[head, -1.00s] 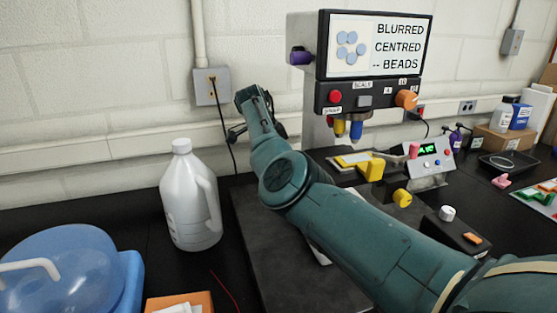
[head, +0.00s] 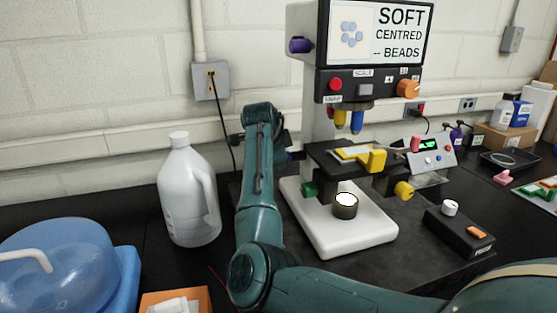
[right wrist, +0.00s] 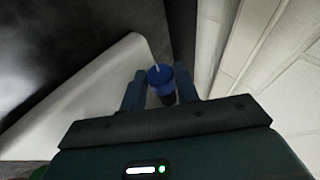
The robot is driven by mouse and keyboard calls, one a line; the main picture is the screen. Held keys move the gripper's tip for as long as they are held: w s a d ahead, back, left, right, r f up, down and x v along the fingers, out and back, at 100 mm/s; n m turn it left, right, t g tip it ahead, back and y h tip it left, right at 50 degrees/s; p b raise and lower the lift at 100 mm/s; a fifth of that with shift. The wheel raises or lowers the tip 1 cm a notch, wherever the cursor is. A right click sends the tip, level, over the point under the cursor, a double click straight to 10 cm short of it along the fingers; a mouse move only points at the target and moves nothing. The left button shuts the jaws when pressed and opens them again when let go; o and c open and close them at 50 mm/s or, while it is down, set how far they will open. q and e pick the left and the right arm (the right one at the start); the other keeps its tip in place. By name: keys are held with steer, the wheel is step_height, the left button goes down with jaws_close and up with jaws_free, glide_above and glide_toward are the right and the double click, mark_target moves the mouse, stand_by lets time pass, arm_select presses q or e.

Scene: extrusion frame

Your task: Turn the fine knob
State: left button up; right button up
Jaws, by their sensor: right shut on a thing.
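The blue fine knob (right wrist: 160,76) shows in the right wrist view between the two fingers of my right gripper (right wrist: 161,88), which is shut on it. A pale line marks the knob's face. In the head view the gripper is at the microscope's left side, and the knob is hidden or too small to make out. The white microscope (head: 345,232) has a dark stage with a yellow clip (head: 376,160). Its screen (head: 378,32) reads "SOFT CENTRED -- BEADS" beside several blue-grey discs. My left gripper is not in view.
A green knob (head: 310,189) and a yellow knob (head: 404,190) sit below the stage. A white jug (head: 186,195) stands close left of my right arm. A blue-lidded tub (head: 60,262) is front left. A black control box (head: 460,232) stands right of the base.

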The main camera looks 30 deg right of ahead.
stand_by(0.3)
steer(key=o, duration=1)
steer(key=shift+c, duration=0.2)
steer(key=b+v, duration=0.2)
steer(key=v, duration=1.1)
steer(key=shift+s, duration=0.25)
steer(key=shift+a, duration=0.1)
